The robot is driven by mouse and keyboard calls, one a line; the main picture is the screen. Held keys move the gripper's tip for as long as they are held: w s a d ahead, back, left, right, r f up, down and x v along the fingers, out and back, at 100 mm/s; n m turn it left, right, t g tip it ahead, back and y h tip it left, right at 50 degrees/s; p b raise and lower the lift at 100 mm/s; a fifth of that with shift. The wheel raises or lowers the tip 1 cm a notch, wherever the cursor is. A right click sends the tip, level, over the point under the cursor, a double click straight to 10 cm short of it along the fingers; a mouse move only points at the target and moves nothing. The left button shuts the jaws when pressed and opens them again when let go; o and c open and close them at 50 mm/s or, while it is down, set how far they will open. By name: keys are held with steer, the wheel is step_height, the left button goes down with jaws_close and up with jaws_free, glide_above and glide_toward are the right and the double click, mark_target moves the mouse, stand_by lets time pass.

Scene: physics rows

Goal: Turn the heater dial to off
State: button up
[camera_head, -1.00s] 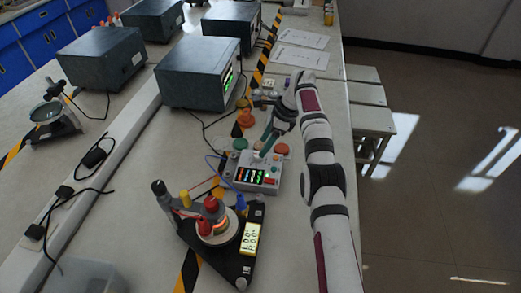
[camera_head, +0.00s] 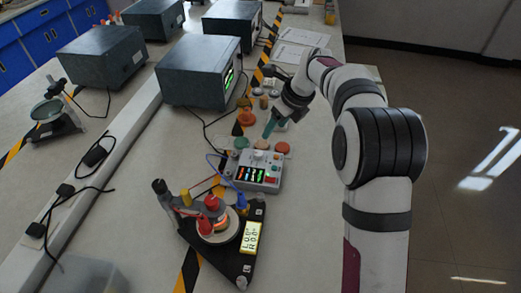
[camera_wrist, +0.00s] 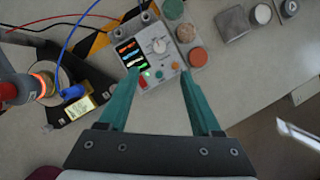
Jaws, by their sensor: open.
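The grey control box (camera_head: 257,172) stands on the bench with a lit, coloured display. It also shows in the wrist view (camera_wrist: 143,60). Its round pale dial (camera_wrist: 159,46) has a pointer mark, but I cannot read its setting. A black stand (camera_head: 221,243) holds a heater ring (camera_head: 217,226) that glows orange, beside a yellow readout (camera_head: 251,238). My gripper (camera_wrist: 160,76) is open and empty, its teal fingers spread above the box's near edge in the wrist view. The dial lies beyond and between the fingertips, apart from them.
Green and orange round pads (camera_wrist: 197,57) lie beside the box. Blue and red wires run between the box and the stand. Large dark instruments (camera_head: 200,72) stand behind to the left. Papers (camera_head: 300,38) lie at the back right.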

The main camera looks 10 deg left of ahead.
mark_target(259, 153)
steer(key=x, duration=1.5)
steer(key=shift+f, duration=0.3)
steer(key=shift+c, duration=0.3)
jaws_close()
